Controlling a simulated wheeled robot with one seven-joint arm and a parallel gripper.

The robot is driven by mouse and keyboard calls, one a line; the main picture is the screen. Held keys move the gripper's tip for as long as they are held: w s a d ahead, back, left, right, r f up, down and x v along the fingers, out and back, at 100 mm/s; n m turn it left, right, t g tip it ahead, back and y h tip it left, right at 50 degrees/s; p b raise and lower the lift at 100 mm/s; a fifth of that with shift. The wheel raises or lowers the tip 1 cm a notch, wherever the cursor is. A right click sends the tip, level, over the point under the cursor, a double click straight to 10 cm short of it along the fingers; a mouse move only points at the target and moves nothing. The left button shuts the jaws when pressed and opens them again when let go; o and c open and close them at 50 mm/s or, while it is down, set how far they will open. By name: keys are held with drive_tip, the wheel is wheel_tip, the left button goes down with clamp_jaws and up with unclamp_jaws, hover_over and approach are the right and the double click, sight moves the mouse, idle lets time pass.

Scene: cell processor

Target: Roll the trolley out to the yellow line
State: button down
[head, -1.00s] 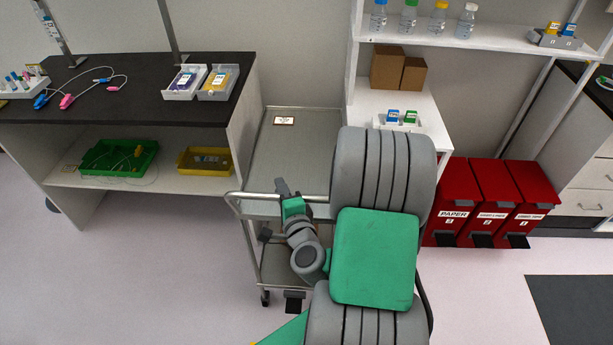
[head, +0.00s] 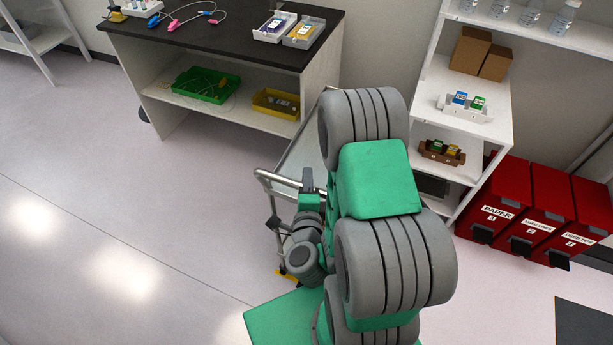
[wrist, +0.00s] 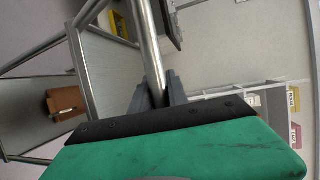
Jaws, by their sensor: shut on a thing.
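The grey metal trolley (head: 301,152) stands in front of the gap between the dark bench and the white shelf unit, largely hidden behind my arm. Its tubular handle (head: 268,178) points toward me. My gripper (head: 309,185) is shut on the handle bar; in the wrist view the fingers (wrist: 158,93) close around the bar (wrist: 150,50). A small yellow patch (head: 286,276) shows on the floor below my gripper, mostly covered; I cannot tell whether it is the yellow line.
The dark bench (head: 225,35) is behind left, the white shelf unit (head: 490,125) behind right. Red bins (head: 500,205) stand right of the shelf. Open floor (head: 120,230) lies to the left. A brown box (wrist: 66,103) shows in the wrist view.

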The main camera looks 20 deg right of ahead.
idle(0.3)
drive_tip(key=c, duration=1.3)
unclamp_jaws()
